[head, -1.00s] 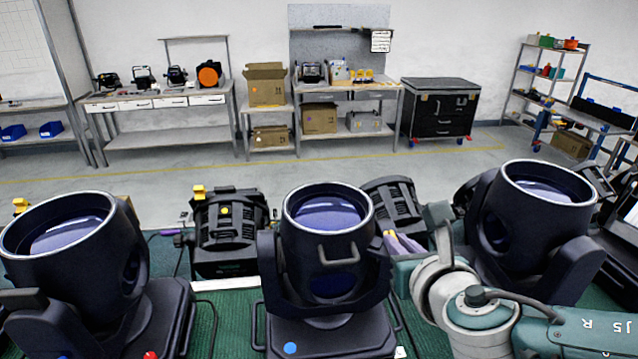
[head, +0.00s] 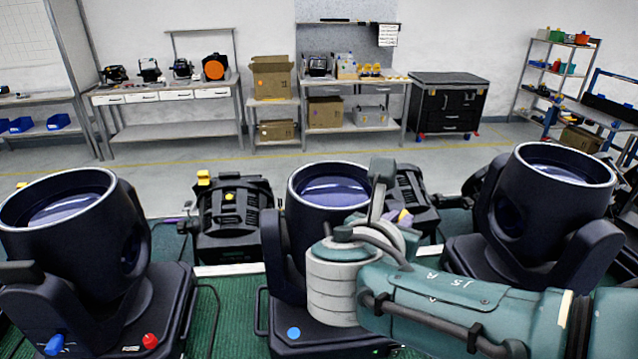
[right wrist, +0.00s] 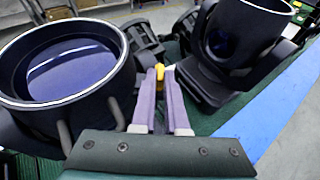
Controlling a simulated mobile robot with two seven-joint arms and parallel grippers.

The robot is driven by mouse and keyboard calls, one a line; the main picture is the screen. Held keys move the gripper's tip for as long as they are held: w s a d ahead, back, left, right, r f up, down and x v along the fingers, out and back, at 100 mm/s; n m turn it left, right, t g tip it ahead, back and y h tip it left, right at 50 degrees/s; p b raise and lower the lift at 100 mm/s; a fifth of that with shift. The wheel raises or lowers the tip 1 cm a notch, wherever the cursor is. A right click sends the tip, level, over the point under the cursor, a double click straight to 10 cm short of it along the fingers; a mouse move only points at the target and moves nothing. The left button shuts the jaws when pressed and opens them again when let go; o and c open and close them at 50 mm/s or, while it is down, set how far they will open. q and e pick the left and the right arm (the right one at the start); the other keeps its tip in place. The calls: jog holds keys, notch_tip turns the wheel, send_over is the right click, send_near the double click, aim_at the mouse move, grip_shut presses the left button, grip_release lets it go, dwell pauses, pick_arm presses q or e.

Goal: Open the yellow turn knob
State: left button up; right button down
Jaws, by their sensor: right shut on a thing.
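The yellow turn knob (right wrist: 160,70) shows in the right wrist view between the tips of my right gripper's two purple fingers (right wrist: 160,76). My right gripper is shut on it. In the head view my right gripper (head: 397,217) is mostly hidden behind my own arm, beside the black par can (head: 413,195) behind the middle moving-head light. The full shape of the knob is hidden by the fingers. Another black par can (head: 232,218) with a yellow knob (head: 204,177) on top stands left of the middle light. My left gripper is not in view.
Three large black moving-head lights, left (head: 125,235), middle (head: 283,255) and right (head: 555,205), crowd the green-topped table (head: 232,300). My right arm passes close over the middle light. Open floor lies beyond, then workbenches, cardboard boxes and a black tool cabinet (head: 447,105).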

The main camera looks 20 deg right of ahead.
jog(key=shift+d, duration=0.1)
jog(key=c, duration=0.9)
grip_release()
jog(key=shift+c, duration=0.2)
jog(key=shift+s+a+r, duration=0.15)
jog(key=shift+a+r, duration=0.05)
jog(key=shift+a, duration=0.15)
jog(key=v, duration=0.9)
jog(key=shift+p, duration=0.35)
jog(key=shift+s, duration=0.15)
